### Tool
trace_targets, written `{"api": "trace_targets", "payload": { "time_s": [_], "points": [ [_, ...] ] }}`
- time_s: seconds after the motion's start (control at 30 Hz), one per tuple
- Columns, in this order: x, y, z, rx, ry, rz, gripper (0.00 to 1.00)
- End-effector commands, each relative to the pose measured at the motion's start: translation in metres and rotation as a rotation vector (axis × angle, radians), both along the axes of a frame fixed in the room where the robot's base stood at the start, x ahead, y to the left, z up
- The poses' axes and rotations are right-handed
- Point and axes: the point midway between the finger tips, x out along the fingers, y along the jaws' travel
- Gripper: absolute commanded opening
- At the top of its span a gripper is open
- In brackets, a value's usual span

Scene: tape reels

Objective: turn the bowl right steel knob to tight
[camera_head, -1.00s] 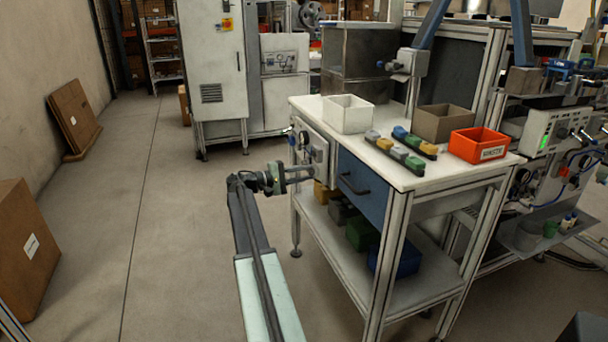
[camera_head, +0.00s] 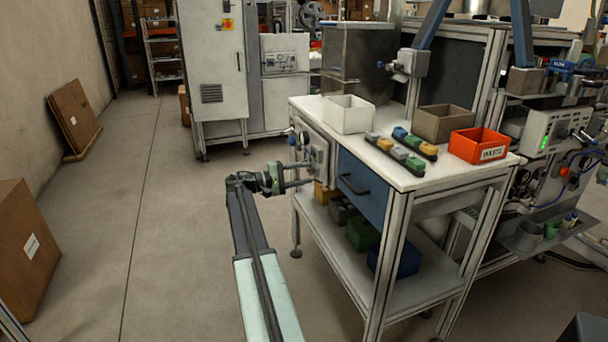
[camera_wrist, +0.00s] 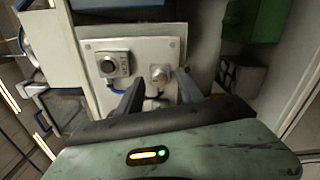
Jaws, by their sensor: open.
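A pale panel (camera_wrist: 135,50) on the bench side carries the controls. A small round steel knob (camera_wrist: 159,74) sits on its right part in the wrist view. A grey square fitting with a dark round knob (camera_wrist: 107,66) is to its left. My gripper (camera_wrist: 160,76) is open, its two dark fingers reaching toward the panel, one on each side of the steel knob. I cannot tell whether they touch it. In the head view my gripper (camera_head: 306,173) is at the bench's left end, in front of the panel (camera_head: 315,148). The knob's setting is not readable.
The bench top holds a white bin (camera_head: 347,114), a brown bin (camera_head: 443,123), an orange waste bin (camera_head: 479,146) and coloured blocks in racks. A blue drawer (camera_head: 362,188) is right of the panel. Several bins stand on the lower shelf.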

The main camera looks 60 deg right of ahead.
Motion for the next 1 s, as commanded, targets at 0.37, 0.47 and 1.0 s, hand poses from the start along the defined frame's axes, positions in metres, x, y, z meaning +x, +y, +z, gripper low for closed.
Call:
{"api": "trace_targets", "payload": {
  "time_s": [0.37, 0.47, 1.0],
  "points": [
    [0.041, 0.053, 0.000, 0.000, 0.000, 0.003, 0.44],
    [0.045, 0.059, 0.000, 0.000, 0.000, 0.002, 0.44],
    [0.051, 0.064, 0.000, -0.001, 0.001, 0.009, 0.44]
  ]
}}
